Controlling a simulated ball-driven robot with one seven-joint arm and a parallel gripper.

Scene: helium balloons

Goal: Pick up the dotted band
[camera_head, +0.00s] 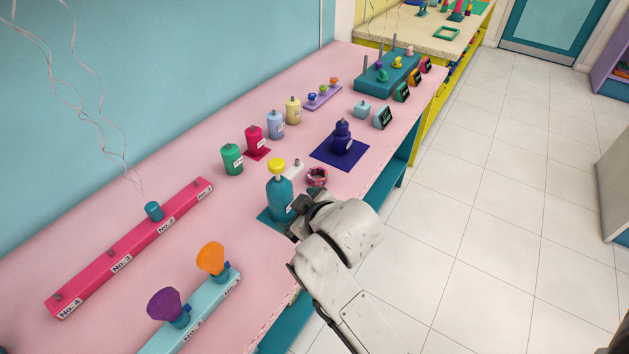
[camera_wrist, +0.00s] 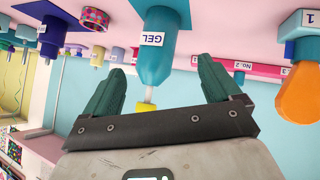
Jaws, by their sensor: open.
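The dotted band (camera_head: 317,176) is a small pink-red ring with a spotted pattern. It lies on the pink table, just right of the teal GEL bottle. In the wrist view the band (camera_wrist: 94,18) shows at the upper left, outside the jaws. My gripper (camera_head: 303,205) is just in front of the bottle and band, near the table's front edge. In the wrist view my gripper (camera_wrist: 165,82) is open, with its two green fingers apart and no band between them.
The teal GEL bottle (camera_head: 280,195) with a yellow cap stands close to my gripper. A navy bottle (camera_head: 342,137) stands on a navy mat to the right. A pink numbered rail (camera_head: 130,247) and a pale blue rail (camera_head: 192,315) are to the left. Open table lies between rail and bottle.

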